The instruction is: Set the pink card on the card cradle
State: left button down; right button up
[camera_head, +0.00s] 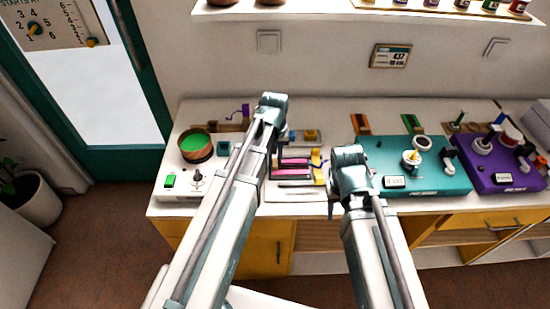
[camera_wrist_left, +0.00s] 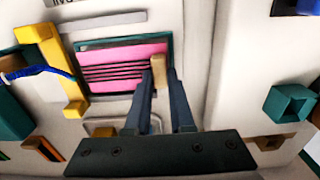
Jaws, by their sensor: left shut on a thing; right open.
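The pink card (camera_wrist_left: 122,58) has dark stripes across it and lies in a dark teal frame (camera_wrist_left: 98,44), which looks like the card cradle, in the left wrist view. In the head view the pink card (camera_head: 290,173) shows beside my left arm. My left gripper (camera_wrist_left: 158,84) is at the card's right edge. It is shut on a tan tab (camera_wrist_left: 159,70); whether the tab is part of the card is unclear. Whether the card is fully seated cannot be told. My right gripper (camera_head: 332,192) is open and empty, to the right of the card; its fingers are partly hidden.
A yellow bracket (camera_wrist_left: 38,60) with a blue cord stands left of the frame. A teal board (camera_head: 430,180) and a purple board (camera_head: 510,175) stand to the right. A bowl with green contents (camera_head: 195,143) is at the left. My arms cover part of the counter.

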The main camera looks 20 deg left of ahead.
pick_arm(q)
jog(key=shift+f, duration=0.2)
dwell(0.4)
jog(key=shift+f+b, duration=0.45)
jog(key=shift+b, duration=0.2)
jog(key=c, duration=0.7)
grip_release()
jog(key=shift+r, duration=0.1)
notch_tip(320, 180, up, 7)
jog(key=p, duration=0.7)
